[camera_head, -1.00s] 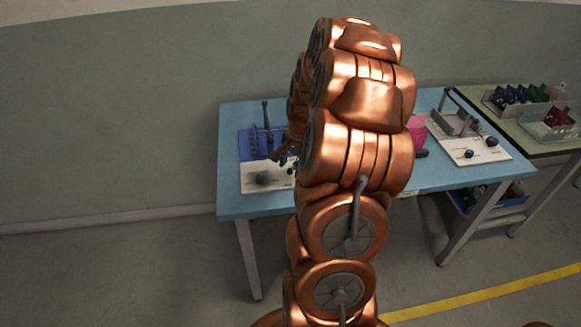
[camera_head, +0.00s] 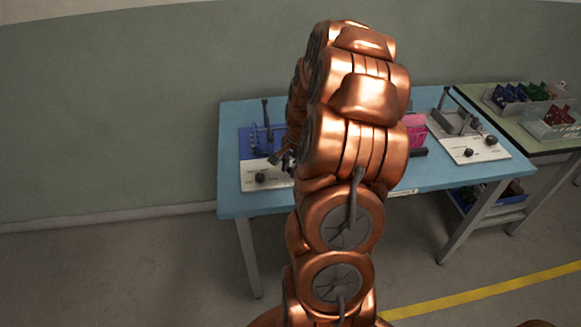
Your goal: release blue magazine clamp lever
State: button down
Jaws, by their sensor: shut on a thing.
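The blue magazine fixture (camera_head: 246,145) stands on the left part of the blue table, on a pale base plate with a dark round knob (camera_head: 260,177). A dark upright lever (camera_head: 266,112) rises at its back. My gripper (camera_head: 284,158) is at the fixture's right side, low over the base plate. Only a small dark and copper part of it shows; my arm hides the rest. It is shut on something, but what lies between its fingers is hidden. The upright lever stands apart from the visible part of the gripper.
The blue table (camera_head: 350,185) also holds a pink block (camera_head: 414,132) and, at right, a white-based fixture (camera_head: 480,150) with a grey clamp and dark knobs. A second table (camera_head: 540,145) with bins of coloured parts adjoins at right. My arm covers the table's middle.

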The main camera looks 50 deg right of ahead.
jog(key=shift+s+b, duration=0.1)
jog(key=shift+b, duration=0.2)
jog(key=shift+s+d+f+n+b, duration=0.2)
jog(key=shift+s+n+b, duration=0.1)
jog(key=shift+n+b, duration=0.65)
jog(key=n+b, duration=0.1)
jog(key=s+d+n+y+b, duration=0.1)
jog(key=n, duration=0.1)
jog(key=shift+n, duration=0.25)
jog(key=n+b, duration=0.1)
jog(key=d+n+b, duration=0.1)
jog(key=n, duration=0.1)
jog(key=s+d+n+g+b, duration=0.1)
jog(key=n, duration=0.1)
jog(key=shift+s+r+y, duration=0.1)
jog(key=shift+y, duration=0.3)
jog(key=shift+d+r+n+g+b, duration=0.1)
jog(key=shift+d+n+g+b, duration=0.2)
jog(key=shift+n, duration=0.6)
jog(key=shift+d+n+b, duration=0.1)
jog(key=shift+d+n, duration=0.3)
jog(key=shift+n, duration=0.5)
jog(key=c, duration=1)
grip_release()
jog(key=shift+r, duration=0.1)
